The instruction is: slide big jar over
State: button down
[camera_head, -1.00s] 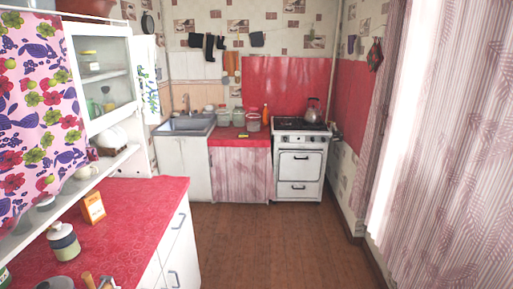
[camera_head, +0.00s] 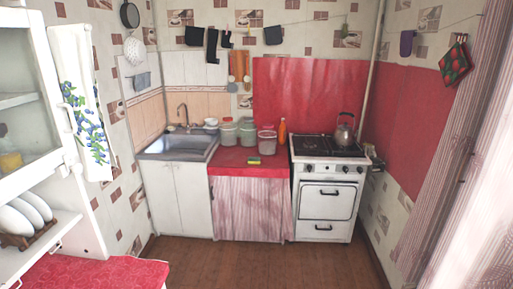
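Three lidded jars stand close together on the red oilcloth counter (camera_head: 228,163) between the sink and the stove. The middle jar (camera_head: 247,133) is similar and stands slightly further back. The right jar (camera_head: 267,142) has a reddish lid and stands nearest the front. They look close in size, so I cannot tell for sure which is the big one. My gripper is not in view.
A green and yellow sponge (camera_head: 254,160) lies near the counter's front. An orange bottle (camera_head: 282,131) stands right of the jars. The sink (camera_head: 180,146) is left, the stove (camera_head: 327,190) with a kettle (camera_head: 344,131) right. The floor (camera_head: 245,262) ahead is clear.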

aim_at(267, 137)
jog(key=i, duration=2.15)
jog(key=i+z, duration=0.1)
jog(key=i, duration=0.35)
jog(key=i+j+z, duration=0.15)
jog(key=i, duration=0.35)
jog(key=i+j+z, duration=0.1)
jog(key=i, duration=0.35)
jog(key=i+j+z, duration=0.1)
jog(key=i, duration=0.35)
jog(key=i+j+z, duration=0.15)
jog(key=i, duration=0.3)
jog(key=j, duration=0.1)
